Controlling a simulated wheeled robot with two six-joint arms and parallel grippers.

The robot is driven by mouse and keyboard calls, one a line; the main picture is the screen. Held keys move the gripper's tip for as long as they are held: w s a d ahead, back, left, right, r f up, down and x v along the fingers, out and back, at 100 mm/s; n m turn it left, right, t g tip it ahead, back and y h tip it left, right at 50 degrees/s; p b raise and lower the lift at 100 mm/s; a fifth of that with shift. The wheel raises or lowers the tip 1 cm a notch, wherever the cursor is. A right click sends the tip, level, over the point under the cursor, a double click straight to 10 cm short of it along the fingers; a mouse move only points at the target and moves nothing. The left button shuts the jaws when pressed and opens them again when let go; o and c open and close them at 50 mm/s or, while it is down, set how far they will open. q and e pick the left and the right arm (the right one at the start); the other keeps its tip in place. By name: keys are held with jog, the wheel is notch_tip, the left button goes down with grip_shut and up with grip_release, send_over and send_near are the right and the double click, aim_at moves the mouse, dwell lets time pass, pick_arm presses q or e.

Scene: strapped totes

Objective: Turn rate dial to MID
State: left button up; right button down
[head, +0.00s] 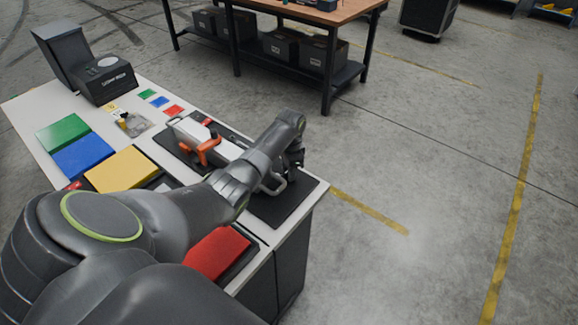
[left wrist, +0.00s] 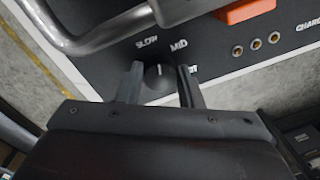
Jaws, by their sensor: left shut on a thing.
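The dark round rate dial (left wrist: 157,78) shows in the left wrist view on a black panel. White labels SLOW (left wrist: 147,43) and MID (left wrist: 179,46) stand above it; a third label on its right is partly hidden by a finger. The dial's white mark points nearly straight up, between SLOW and MID. My left gripper (left wrist: 159,85) is shut on the dial, one finger on each side. In the head view my left gripper (head: 294,160) is over the right end of the black panel (head: 290,204); the dial is hidden there. My right gripper is not in view.
A white and orange hand tool (head: 210,146) with a metal handle lies on the panel, close to my left gripper. Green (head: 62,132), blue (head: 83,155) and yellow (head: 122,169) blocks are on the white tabletop. A red one (head: 217,251) is beside my arm.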

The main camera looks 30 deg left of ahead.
aim_at(287, 173)
pick_arm(q)
jog(key=m+p, duration=0.1)
jog(key=m, duration=0.3)
jog(key=shift+r+m, duration=0.1)
jog(key=shift+m, duration=0.2)
jog(key=shift+w+a+m+p, duration=0.1)
jog(key=shift+m+p, duration=0.4)
jog(key=shift+m, duration=1.4)
jog(key=o, duration=1)
jog(key=shift+c, duration=0.2)
notch_tip(287, 173, up, 17)
jog(key=s+b, duration=0.1)
jog(key=b, duration=0.1)
jog(key=shift+r, duration=0.15)
